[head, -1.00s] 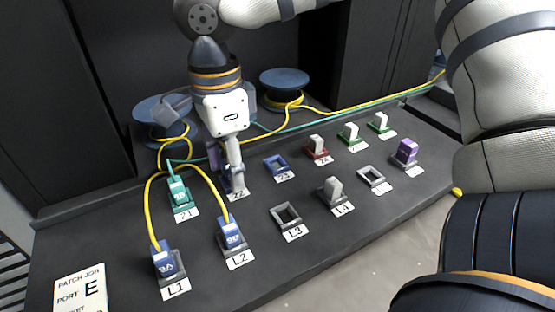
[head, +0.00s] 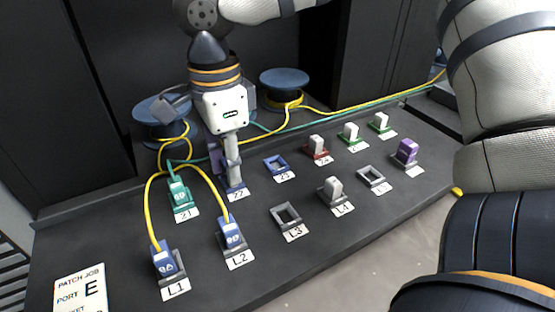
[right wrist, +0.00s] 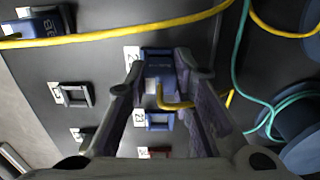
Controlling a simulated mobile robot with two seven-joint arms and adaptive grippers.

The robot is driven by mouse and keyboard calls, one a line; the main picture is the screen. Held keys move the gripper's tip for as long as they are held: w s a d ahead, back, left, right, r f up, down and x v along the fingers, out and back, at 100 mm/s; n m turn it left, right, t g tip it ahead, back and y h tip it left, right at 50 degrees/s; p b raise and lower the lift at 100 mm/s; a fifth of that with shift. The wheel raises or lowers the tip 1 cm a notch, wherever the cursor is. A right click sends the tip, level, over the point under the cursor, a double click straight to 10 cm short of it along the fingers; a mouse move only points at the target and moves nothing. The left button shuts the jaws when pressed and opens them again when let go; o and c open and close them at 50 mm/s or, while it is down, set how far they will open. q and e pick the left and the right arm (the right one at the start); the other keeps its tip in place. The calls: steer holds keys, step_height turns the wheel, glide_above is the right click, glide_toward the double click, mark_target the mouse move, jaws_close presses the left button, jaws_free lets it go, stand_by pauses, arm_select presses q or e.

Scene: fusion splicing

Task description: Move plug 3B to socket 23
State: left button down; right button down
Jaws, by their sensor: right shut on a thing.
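My right gripper (head: 232,178) points down at the socket labelled 22 in the head view. In the right wrist view its two fingers (right wrist: 160,78) are on either side of a blue plug (right wrist: 160,67) with a yellow cable, and they are shut on it. The plug is at socket 22; its label cannot be read, and the fingers mostly hide it in the head view. Socket 23 (head: 277,165) is a blue, empty frame just right of the gripper; it also shows in the right wrist view (right wrist: 158,122). My left gripper is not in view.
Blue plugs with yellow cable stand at L1 (head: 166,260) and L2 (head: 231,234). A teal plug (head: 179,192) stands at 21. Socket L3 (head: 286,216) is empty. A grey plug (head: 333,190) stands at L4. Cable spools (head: 284,80) and loose cables lie behind the gripper.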

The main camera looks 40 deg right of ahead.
steer(key=shift+r, duration=2.8)
steer(key=shift+a, duration=0.1)
